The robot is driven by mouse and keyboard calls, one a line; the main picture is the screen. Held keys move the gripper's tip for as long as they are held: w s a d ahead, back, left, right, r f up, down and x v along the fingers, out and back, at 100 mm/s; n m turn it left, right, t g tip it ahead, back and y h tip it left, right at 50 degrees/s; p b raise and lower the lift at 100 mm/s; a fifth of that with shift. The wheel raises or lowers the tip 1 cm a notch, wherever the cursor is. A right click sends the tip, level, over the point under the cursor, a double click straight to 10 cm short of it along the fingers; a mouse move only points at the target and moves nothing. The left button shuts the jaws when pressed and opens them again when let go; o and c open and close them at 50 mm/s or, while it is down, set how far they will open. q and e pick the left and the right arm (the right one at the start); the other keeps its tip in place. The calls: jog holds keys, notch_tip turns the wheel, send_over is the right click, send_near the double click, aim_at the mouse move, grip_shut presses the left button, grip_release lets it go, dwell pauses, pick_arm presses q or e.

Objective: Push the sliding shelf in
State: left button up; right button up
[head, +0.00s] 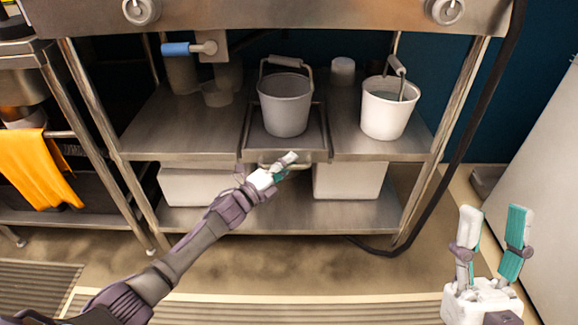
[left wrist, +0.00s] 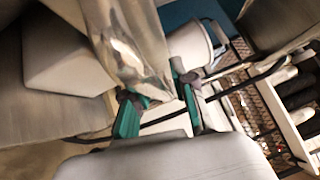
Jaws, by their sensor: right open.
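The sliding shelf (head: 312,150) is a metal tray on the upper level of a steel rack. Its front edge, with a handle, sticks out slightly past the rack's front edge. A grey bucket (head: 286,105) stands on it. My left gripper (head: 284,166) is at the front of the sliding shelf, by its handle; contact is unclear. In the left wrist view, the left gripper's fingers (left wrist: 158,100) are apart, with a shiny metal surface in front of and between them. My right gripper (head: 491,245) is open and empty at lower right, away from the rack.
A white bucket (head: 386,112) with a utensil stands right of the sliding shelf. Containers (head: 217,93) stand to its left. White bins (head: 350,181) sit on the lower shelf. A dark cable (head: 440,170) runs along the right. An orange towel (head: 38,170) hangs at left.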

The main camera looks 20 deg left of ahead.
pick_arm(q)
jog(key=shift+o, duration=0.5)
jog(key=shift+f, duration=0.1)
jog(key=shift+d, duration=0.1)
jog(key=shift+s, duration=0.2)
jog(key=v, duration=1.1)
jog(key=shift+s+a, duration=0.25)
jog(key=shift+s, duration=0.05)
